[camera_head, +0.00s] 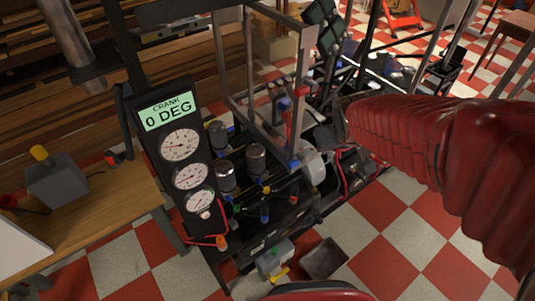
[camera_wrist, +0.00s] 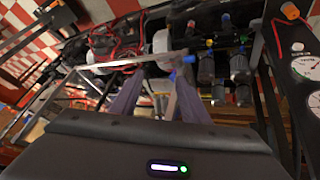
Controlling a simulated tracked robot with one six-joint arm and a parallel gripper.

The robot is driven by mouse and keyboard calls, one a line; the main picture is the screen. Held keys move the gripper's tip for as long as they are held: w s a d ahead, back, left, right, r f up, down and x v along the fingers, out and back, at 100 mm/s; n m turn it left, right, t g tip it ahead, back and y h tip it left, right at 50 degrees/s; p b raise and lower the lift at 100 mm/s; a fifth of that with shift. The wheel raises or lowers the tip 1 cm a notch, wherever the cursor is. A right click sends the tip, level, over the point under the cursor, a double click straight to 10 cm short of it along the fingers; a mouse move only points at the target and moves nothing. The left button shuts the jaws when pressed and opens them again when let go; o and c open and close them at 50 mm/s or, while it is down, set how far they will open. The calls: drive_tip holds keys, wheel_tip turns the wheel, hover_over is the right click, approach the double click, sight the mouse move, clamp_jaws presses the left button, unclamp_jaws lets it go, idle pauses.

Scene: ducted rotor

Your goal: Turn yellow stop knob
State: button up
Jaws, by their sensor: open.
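Two yellow knobs show in the head view, and I cannot tell which is the stop knob. One yellow knob (camera_head: 279,275) is on a small grey box low at the machine's front. The other yellow knob (camera_head: 40,153) tops a grey box (camera_head: 57,181) on the wooden bench at left. My gripper (camera_wrist: 155,98) is open in the wrist view, with its two fingers apart, facing the machine's metal frame. It touches neither knob. In the head view my red-sleeved arm comes from the right, and its end is hard to make out among the machine parts.
A gauge panel (camera_head: 180,150) reads "CRANK 0 DEG". Several dark cylinders stand beside it. An upright metal frame (camera_head: 252,85) and a red lever (camera_head: 299,120) stand near my arm. A pale bar (camera_wrist: 135,62) crosses before my fingers. Checkered floor lies open at lower right.

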drive_tip(key=w+f+n, duration=0.2)
drive_tip(key=w+f, duration=0.5)
drive_tip(key=f, duration=0.1)
drive_tip(key=n+y, duration=0.4)
drive_tip(key=y, duration=0.3)
approach(267, 189)
drive_tip(key=s+f+v, duration=0.1)
drive_tip(key=v, duration=0.4)
drive_tip(key=shift+r+t, duration=0.35)
drive_tip(key=shift+t, duration=0.05)
drive_tip(key=shift+f, duration=0.1)
drive_tip(key=x, duration=1.3)
drive_tip(key=shift+w+a+f, duration=0.15)
drive_tip(key=shift+w+f, duration=0.05)
drive_tip(key=shift+w, duration=0.05)
drive_tip(key=shift+c, duration=0.4)
